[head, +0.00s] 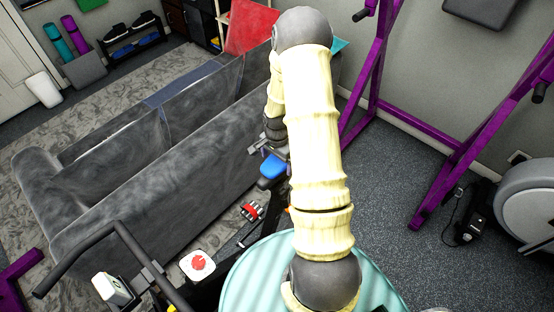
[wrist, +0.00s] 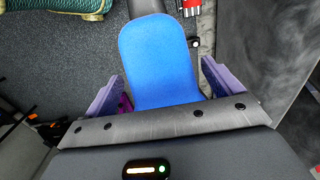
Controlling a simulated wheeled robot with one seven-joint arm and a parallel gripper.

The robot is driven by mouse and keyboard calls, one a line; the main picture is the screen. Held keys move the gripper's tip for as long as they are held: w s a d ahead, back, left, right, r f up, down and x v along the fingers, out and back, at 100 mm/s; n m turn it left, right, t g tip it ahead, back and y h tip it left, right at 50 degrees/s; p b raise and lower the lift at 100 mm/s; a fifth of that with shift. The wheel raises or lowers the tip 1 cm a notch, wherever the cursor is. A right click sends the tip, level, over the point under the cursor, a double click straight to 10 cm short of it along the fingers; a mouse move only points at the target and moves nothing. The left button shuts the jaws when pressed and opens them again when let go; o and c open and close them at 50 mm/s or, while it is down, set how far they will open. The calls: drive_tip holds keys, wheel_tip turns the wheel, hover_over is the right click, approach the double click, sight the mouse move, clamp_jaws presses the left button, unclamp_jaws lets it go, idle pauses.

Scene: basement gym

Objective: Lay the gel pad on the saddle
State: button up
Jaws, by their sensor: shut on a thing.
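The blue gel pad (head: 272,166) is at the far end of my arm in the head view. In the wrist view the pad (wrist: 160,55) is a flat blue rounded slab. My gripper (wrist: 162,72) is shut on its near end, with a purple finger on each side. The pad's far end extends clear of the fingers, above the floor. I cannot pick out the saddle for certain; a dark grey part (wrist: 141,7) shows just beyond the pad.
A black handlebar (head: 120,228) stands front left, near a white item with a red mark (head: 198,265). A grey sofa (head: 165,190) lies left of the arm. A teal ribbed round top (head: 380,292) is in front. Purple frames (head: 445,180) stand right, with open floor between.

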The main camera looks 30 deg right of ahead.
drive_tip(key=shift+f, duration=0.4)
drive_tip(key=o, duration=0.8)
drive_tip(key=shift+r, duration=0.1)
wheel_tip(320, 180, up, 17)
drive_tip(key=b, duration=0.2)
drive_tip(key=shift+r+b, duration=0.15)
drive_tip(key=shift+b, duration=0.25)
drive_tip(key=s+a+r+n+t, duration=0.2)
drive_tip(key=s+a+n, duration=1)
drive_tip(key=a+n, duration=0.1)
drive_tip(key=shift+s+a+r+n+t, duration=0.25)
drive_tip(key=shift+a+r+n+t, duration=0.1)
drive_tip(key=shift+n, duration=0.15)
